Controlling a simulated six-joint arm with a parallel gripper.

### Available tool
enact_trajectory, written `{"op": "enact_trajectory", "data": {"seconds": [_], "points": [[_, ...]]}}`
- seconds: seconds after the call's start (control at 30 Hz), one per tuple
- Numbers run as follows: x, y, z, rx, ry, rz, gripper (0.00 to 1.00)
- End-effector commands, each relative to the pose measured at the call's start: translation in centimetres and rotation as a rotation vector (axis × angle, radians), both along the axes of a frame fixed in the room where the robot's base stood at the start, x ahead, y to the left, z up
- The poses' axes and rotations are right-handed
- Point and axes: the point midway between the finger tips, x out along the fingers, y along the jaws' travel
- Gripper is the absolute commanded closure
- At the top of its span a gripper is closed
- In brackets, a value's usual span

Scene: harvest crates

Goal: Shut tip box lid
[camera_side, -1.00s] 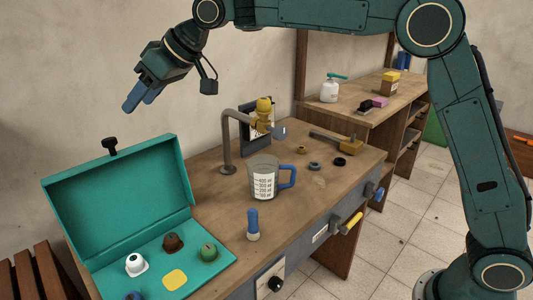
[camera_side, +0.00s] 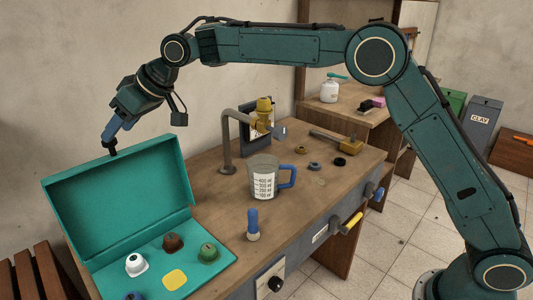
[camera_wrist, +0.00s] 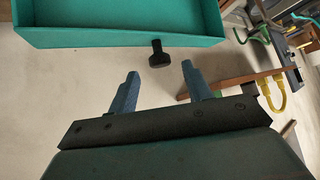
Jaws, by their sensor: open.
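The teal tip box lid (camera_side: 120,190) stands open and upright at the back of the box in the side view. Its black knob (camera_side: 111,142) sticks up from the lid's top edge. The teal base (camera_side: 205,278) lies flat on the bench with several small tips in it. My gripper (camera_side: 112,136) is at the knob, over the lid's top edge. In the wrist view, my gripper (camera_wrist: 160,80) is open. The black knob (camera_wrist: 158,54) lies just beyond the fingertips, between their lines and nearer the right finger. The lid (camera_wrist: 120,30) fills the top of that view.
A measuring jug (camera_side: 264,180) with a blue handle and a bent grey pipe (camera_side: 227,145) stand on the bench right of the box. A blue-topped bottle (camera_side: 253,226) stands near the front edge. The wall is behind the lid.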

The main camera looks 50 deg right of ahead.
Motion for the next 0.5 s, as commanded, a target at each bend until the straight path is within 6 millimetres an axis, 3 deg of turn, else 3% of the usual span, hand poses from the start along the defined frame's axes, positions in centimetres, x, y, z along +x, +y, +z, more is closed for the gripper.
{"op": "enact_trajectory", "data": {"seconds": [0.2, 0.5], "points": [[1.5, 1.3, -2.1, -0.001, 0.002, 0.0, 0.51], [2.7, 2.4, -3.6, -0.001, 0.001, 0.0, 0.51]]}}
